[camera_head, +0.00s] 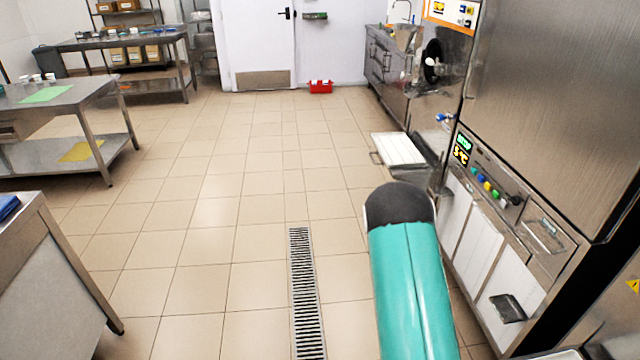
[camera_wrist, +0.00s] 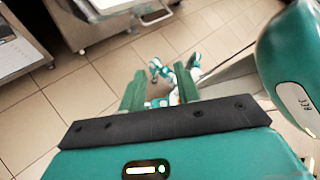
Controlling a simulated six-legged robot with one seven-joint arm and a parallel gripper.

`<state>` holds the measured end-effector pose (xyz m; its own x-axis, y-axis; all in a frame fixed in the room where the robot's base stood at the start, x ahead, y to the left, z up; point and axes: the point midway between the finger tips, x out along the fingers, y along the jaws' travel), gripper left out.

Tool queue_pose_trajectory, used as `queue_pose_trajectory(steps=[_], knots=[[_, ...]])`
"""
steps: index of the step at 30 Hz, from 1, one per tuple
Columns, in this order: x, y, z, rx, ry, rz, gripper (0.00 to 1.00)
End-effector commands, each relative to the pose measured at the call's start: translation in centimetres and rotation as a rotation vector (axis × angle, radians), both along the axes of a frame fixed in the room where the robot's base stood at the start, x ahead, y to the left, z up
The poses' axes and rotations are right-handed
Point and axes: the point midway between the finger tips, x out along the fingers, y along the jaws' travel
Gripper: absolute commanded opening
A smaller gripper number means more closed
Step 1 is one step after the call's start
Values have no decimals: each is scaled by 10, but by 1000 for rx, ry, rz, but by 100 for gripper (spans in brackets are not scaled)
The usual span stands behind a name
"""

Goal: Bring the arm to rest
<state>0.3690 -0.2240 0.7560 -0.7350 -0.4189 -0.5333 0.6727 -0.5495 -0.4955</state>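My gripper (camera_wrist: 159,72) shows in the wrist view, with two green fingers standing apart and nothing held between them. Beyond the fingers are tiled floor and teal-and-white parts that look like my own legs. A teal link of my arm (camera_head: 410,280) with a dark rounded end rises in the lower right of the head view. My gripper is not visible in the head view. A rounded teal part of my arm (camera_wrist: 300,65) also fills the right side of the wrist view.
A steel batch freezer (camera_head: 545,110) with a control panel stands close on the right. A white tray or lid (camera_head: 398,149) juts out beyond it. Steel tables (camera_head: 112,90) line the left. A drain grate (camera_head: 305,290) crosses open floor. A red crate (camera_head: 320,87) sits by the door.

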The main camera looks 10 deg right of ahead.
Motion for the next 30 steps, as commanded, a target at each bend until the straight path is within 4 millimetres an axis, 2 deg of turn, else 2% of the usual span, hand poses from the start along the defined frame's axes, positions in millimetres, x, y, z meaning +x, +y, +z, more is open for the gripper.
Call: queue_pose_trajectory(steps=[1, 6, 13, 20, 30], knots=[[7, 7, 18, -10, -64, -22, 33], [21, 33, 70, -39, -266, -115, 33], [28, 69, 137, -59, -530, -253, 33], [21, 105, 199, -54, -778, -403, 33], [-9, 157, 277, 3, -1107, -648, 33]])
